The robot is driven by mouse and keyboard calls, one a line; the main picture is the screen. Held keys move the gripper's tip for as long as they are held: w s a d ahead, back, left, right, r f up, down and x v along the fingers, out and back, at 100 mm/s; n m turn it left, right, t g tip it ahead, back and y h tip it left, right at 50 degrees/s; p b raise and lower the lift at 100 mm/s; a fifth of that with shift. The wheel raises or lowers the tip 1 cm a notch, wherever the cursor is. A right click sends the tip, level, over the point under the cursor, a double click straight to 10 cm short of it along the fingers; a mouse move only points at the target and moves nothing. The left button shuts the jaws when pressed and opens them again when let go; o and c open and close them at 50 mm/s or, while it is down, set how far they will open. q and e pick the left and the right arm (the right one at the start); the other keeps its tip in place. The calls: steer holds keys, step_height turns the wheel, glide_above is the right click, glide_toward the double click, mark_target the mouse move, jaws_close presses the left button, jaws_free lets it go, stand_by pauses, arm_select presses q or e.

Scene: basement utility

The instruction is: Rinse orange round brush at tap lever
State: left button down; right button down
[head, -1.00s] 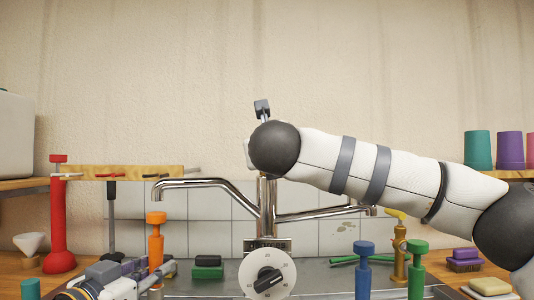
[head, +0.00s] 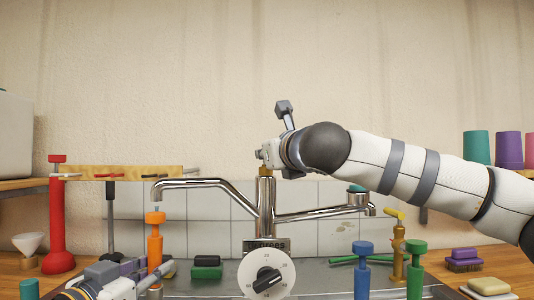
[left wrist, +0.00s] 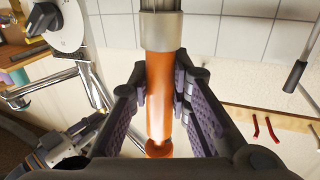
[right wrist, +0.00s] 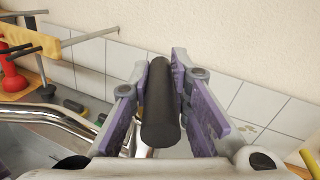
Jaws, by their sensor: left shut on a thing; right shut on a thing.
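The orange round brush (head: 155,250) stands upright under the end of the left spout (head: 190,183). A faint thin streak shows between spout and brush; I cannot tell for sure that it is water. My left gripper (head: 150,278) is shut on the brush. In the left wrist view its orange handle (left wrist: 160,95) with a silver collar lies between the fingers. My right gripper (head: 268,153) is at the top of the tap column (head: 266,205). In the right wrist view it is shut on a black cylindrical grip, the tap lever (right wrist: 160,110). My arm hides the lever in the head view.
A white dial (head: 267,280) stands before the column. A blue tool (head: 362,270) and a green tool (head: 416,268) stand to its right. A red plunger-like tool (head: 58,225) stands at left. The wall above is clear.

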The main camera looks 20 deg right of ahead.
steer(key=c, duration=1.5)
jaws_free()
steer(key=shift+d, duration=0.15)
steer(key=shift+s, duration=0.35)
steer(key=s, duration=1.1)
steer(key=shift+s, duration=0.2)
